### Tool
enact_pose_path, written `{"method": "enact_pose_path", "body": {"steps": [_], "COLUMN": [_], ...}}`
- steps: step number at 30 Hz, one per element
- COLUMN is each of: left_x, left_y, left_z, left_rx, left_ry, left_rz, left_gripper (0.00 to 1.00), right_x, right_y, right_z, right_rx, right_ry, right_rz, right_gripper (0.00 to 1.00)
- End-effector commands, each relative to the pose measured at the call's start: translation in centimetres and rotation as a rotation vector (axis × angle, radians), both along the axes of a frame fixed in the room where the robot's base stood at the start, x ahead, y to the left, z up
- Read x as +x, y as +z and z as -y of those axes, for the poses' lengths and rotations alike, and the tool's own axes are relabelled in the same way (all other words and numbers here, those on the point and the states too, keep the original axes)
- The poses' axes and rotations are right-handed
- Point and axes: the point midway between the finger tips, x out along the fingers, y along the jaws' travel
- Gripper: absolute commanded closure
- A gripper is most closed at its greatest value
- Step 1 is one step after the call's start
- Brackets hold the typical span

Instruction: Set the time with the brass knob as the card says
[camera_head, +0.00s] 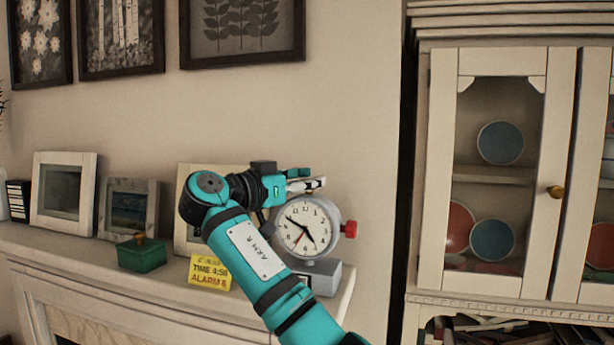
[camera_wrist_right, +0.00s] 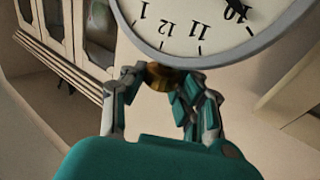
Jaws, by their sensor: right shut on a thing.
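A round white-faced clock (camera_head: 308,222) stands on a grey base (camera_head: 318,275) on the mantel. One black hand points to about 10, the other just left of 5; a thin red hand points lower left. A red knob (camera_head: 349,228) is on its right side. The yellow card (camera_head: 209,272) seems to read "TIME 4:50" and "ALARM 6", in small print. My right gripper (camera_head: 308,183) is at the clock's top. In the wrist view its fingers (camera_wrist_right: 160,86) are shut on the brass knob (camera_wrist_right: 162,73) at the rim, near 12. The left gripper is out of view.
A green box (camera_head: 141,254) and picture frames (camera_head: 64,193) stand on the mantel (camera_head: 100,267) to the left, one frame (camera_head: 186,240) close behind my right arm. A white glass-door cabinet (camera_head: 436,170) stands to the right.

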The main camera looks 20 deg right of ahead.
Motion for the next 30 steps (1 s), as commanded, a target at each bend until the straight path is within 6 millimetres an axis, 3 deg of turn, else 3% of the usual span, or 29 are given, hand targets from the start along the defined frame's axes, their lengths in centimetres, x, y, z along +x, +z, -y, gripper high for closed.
{"method": "enact_pose_path", "body": {"steps": [16, 17, 21, 23, 30], "left_x": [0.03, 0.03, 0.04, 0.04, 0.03], "left_y": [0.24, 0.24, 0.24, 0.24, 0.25], "left_z": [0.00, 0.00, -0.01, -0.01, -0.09], "left_rx": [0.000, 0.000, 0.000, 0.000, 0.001], "left_ry": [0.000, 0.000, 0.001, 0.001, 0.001], "left_rz": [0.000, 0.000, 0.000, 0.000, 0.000], "left_gripper": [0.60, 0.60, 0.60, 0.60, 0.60], "right_x": [0.05, 0.06, 0.05, 0.05, 0.03], "right_y": [-0.17, -0.17, -0.14, -0.11, -0.04], "right_z": [0.04, 0.05, 0.04, 0.04, 0.01], "right_rx": [0.003, 0.003, 0.002, 0.002, 0.001], "right_ry": [-0.027, -0.027, -0.026, -0.026, -0.026], "right_rz": [-0.004, -0.004, -0.002, -0.002, 0.000], "right_gripper": [1.00, 0.71, 0.52, 0.45, 0.45]}}
